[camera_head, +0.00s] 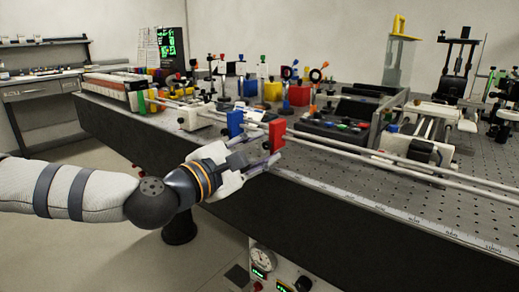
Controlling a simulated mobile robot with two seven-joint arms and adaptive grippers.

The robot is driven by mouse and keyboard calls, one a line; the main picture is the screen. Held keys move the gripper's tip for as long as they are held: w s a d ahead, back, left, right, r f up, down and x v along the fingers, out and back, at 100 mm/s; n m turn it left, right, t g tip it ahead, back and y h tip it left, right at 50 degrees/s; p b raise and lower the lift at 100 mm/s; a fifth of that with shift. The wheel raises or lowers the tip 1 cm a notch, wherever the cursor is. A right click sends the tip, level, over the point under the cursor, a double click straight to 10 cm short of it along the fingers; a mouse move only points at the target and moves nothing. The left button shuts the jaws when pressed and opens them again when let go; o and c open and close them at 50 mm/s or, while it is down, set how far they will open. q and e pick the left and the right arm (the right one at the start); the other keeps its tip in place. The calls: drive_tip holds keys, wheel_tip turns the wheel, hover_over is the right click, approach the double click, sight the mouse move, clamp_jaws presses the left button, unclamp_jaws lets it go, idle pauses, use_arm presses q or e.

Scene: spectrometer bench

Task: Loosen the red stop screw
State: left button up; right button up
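A red block (277,134), which looks like the red stop, sits on the metal rods along the front of the bench. A blue block (235,122) sits on the rods to its left. My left gripper (268,161) reaches in from the left, with its fingertips just below and in front of the red block. I cannot make out the screw itself; the fingers hide that spot. Whether the fingers are apart or closed on the screw is too small to tell. My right gripper is not in view.
The perforated optical bench (480,175) carries several mounts behind the rods. A ruler strip (400,217) runs along its front edge. A panel with a gauge (262,260) sits below the edge. A side table (45,87) stands at the far left, with open floor between.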

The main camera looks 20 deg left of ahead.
use_arm(q)
drive_tip(key=v, duration=0.7)
drive_tip(key=s+d+f+m+g+p, duration=0.1)
drive_tip(key=s+d+f+m+g, duration=0.1)
drive_tip(key=s+d+f+g, duration=0.3)
drive_tip(key=s+d+f+m+g+h+p, duration=0.1)
drive_tip(key=s+d+f+m, duration=0.1)
drive_tip(key=f, duration=0.5)
drive_tip(key=s+d+f+m+g+p, duration=0.1)
drive_tip(key=s+d+f+m+g, duration=0.1)
drive_tip(key=s+d+f+m, duration=0.3)
drive_tip(key=s+a+f+m+g+y+p, duration=0.15)
drive_tip(key=s+f+g, duration=0.35)
drive_tip(key=s+f, duration=0.65)
drive_tip(key=s+a+f+m+g+y+p, duration=0.1)
drive_tip(key=s+a+m, duration=0.4)
drive_tip(key=s, duration=0.5)
drive_tip(key=s+a+f+m+g+y+p, duration=0.2)
drive_tip(key=s+a+f+m+g+y, duration=0.1)
drive_tip(key=s+a, duration=0.5)
drive_tip(key=s+m+g+y, duration=0.1)
drive_tip(key=s+m+g, duration=0.1)
drive_tip(key=s, duration=0.1)
drive_tip(key=shift+y, duration=0.35)
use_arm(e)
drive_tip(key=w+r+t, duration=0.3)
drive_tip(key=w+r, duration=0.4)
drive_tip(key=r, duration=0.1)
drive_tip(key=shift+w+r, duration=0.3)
